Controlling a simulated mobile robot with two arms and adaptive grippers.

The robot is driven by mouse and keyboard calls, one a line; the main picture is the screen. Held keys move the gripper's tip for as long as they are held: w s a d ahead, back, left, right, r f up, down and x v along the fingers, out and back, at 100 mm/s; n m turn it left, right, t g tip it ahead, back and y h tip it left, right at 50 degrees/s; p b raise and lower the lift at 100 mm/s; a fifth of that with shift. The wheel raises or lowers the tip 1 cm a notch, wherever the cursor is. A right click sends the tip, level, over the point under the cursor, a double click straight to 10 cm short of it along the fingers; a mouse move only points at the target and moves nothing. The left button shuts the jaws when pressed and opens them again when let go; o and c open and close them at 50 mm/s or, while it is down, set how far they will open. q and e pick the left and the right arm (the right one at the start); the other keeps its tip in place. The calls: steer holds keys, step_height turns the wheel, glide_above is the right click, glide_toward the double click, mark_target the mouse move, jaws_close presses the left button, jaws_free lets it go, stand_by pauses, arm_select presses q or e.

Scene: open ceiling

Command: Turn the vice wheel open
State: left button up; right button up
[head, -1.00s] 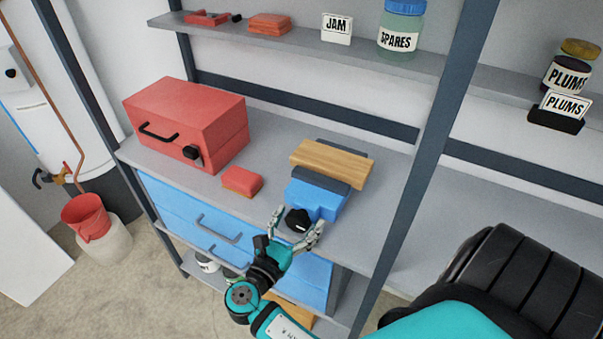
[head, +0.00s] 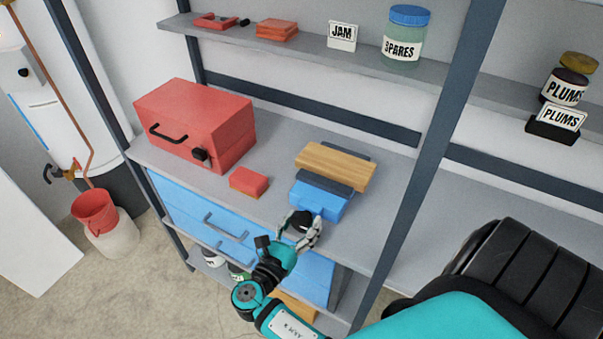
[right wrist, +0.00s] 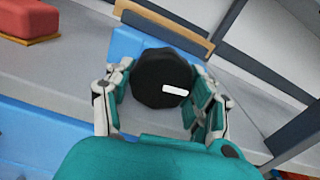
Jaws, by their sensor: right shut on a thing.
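The blue vice (head: 318,202) sits on the grey bench top, with a wooden block (head: 335,166) between its dark jaws. Its black wheel (head: 301,222) faces the front edge of the bench. My right gripper (head: 300,230) is at the wheel, with a finger on each side of it. In the right wrist view the wheel (right wrist: 160,78) is dark and many-sided with a white mark at its lower right. The fingers of my right gripper (right wrist: 158,100) are shut on it. My left gripper is not in view.
A red toolbox (head: 196,122) and a small red block (head: 249,181) stand on the bench left of the vice. Blue drawers (head: 210,225) are below. A steel post (head: 425,150) rises right of the vice. A shelf above holds a JAM label (head: 342,36) and a SPARES jar (head: 403,38).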

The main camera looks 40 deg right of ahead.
steer(key=n+p, duration=0.2)
steer(key=p, duration=0.1)
steer(key=shift+r+n+p, duration=0.3)
steer(key=shift+r+n, duration=0.05)
steer(key=shift+n, duration=0.05)
steer(key=shift+f+n+p, duration=0.25)
steer(key=shift+n+p, duration=0.05)
steer(key=shift+n, duration=0.1)
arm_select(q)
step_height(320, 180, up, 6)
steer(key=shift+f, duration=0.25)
arm_select(e)
steer(key=shift+f, duration=0.1)
